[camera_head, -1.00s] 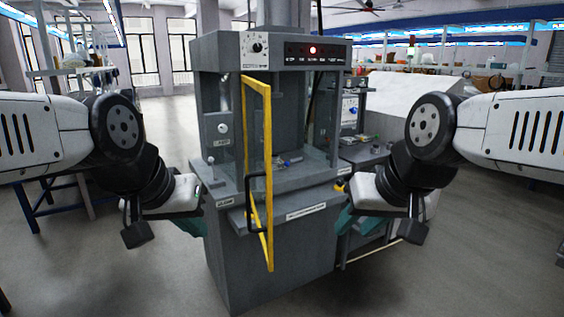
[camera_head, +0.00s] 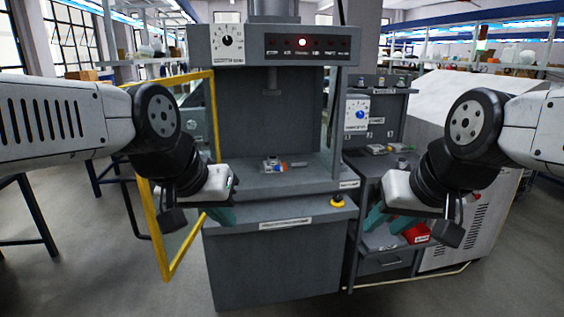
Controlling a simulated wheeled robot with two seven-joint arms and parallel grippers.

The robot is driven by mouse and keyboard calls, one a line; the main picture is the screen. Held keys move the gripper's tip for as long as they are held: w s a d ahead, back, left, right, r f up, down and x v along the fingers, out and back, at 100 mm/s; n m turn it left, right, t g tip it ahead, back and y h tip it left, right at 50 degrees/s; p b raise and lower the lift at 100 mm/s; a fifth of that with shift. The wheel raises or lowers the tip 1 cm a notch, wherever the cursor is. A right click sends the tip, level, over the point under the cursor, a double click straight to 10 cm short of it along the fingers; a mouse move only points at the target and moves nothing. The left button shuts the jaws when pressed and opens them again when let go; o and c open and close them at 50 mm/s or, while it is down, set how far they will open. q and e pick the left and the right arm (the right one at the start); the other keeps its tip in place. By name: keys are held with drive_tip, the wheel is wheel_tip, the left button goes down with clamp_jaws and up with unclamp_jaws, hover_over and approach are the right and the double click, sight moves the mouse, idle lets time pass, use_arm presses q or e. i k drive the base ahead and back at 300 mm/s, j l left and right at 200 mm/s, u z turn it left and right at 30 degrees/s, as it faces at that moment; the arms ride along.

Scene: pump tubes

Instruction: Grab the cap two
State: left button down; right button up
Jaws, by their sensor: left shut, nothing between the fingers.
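I cannot make out which thing is cap two. Several small items, too small to identify, stand on top of the side station (camera_head: 387,107); one is a small pale item (camera_head: 381,82). More small parts (camera_head: 376,149) lie on its worktop. My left gripper (camera_head: 222,216) has teal fingers and is shut and empty, in front of the machine's left side. My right gripper (camera_head: 374,218) points at the side station's front. Its teal fingers are partly hidden by its own body, so I cannot tell if it is open.
The grey press machine (camera_head: 270,262) stands straight ahead, with small coloured parts (camera_head: 276,165) on its bed. Its yellow-framed door (camera_head: 150,222) stands open at the left, behind my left arm. A red bin (camera_head: 416,234) sits low in the side station. The floor at far left has free room.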

sight(270, 162)
drive_tip(key=i+l+u, duration=0.2)
drive_tip(key=i+l, duration=0.15)
drive_tip(key=i+l+u, duration=0.15)
drive_tip(key=i+l, duration=0.15)
drive_tip(key=l, duration=0.25)
drive_tip(key=i+l+u, duration=0.2)
drive_tip(key=i, duration=1.05)
drive_tip(key=i+l, duration=0.2)
